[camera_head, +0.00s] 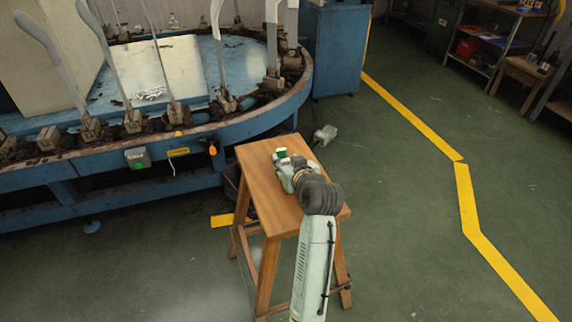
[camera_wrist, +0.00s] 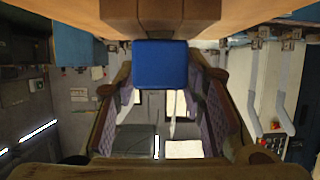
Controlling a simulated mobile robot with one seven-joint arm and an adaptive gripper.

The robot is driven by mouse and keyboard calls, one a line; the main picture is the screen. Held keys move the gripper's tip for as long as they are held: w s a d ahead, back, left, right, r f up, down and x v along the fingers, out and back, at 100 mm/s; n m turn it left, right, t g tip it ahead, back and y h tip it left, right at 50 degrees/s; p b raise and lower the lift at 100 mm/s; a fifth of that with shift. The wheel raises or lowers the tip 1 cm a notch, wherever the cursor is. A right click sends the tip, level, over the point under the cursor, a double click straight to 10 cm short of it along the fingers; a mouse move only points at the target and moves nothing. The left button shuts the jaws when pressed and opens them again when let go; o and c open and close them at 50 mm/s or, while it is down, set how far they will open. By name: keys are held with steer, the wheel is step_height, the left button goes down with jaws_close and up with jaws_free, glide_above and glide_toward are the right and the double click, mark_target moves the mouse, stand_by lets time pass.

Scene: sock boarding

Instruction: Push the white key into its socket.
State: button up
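I cannot make out the white key or its socket with certainty. A small green and white thing (camera_head: 281,153) sits at the far end of the wooden stool (camera_head: 257,160), right by the end of my gripper (camera_head: 288,165). My gripper is low over the stool, and the arm hides part of the top. In the wrist view my gripper (camera_wrist: 163,92) has its two purple-padded fingers spread wide, with background visible between them. A blue square face (camera_wrist: 160,65) shows between the fingers near the upper edge; I cannot tell whether they touch it.
A blue oval machine (camera_head: 110,165) with upright grey sock forms stands at the left, with a small grey-green box (camera_head: 137,158) on its side. A pale box (camera_head: 325,135) lies on the floor behind the stool. A blue cabinet (camera_head: 333,50) stands behind.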

steer(key=c, duration=0.6)
steer(key=shift+o, duration=0.2)
steer(key=shift+r, duration=0.15)
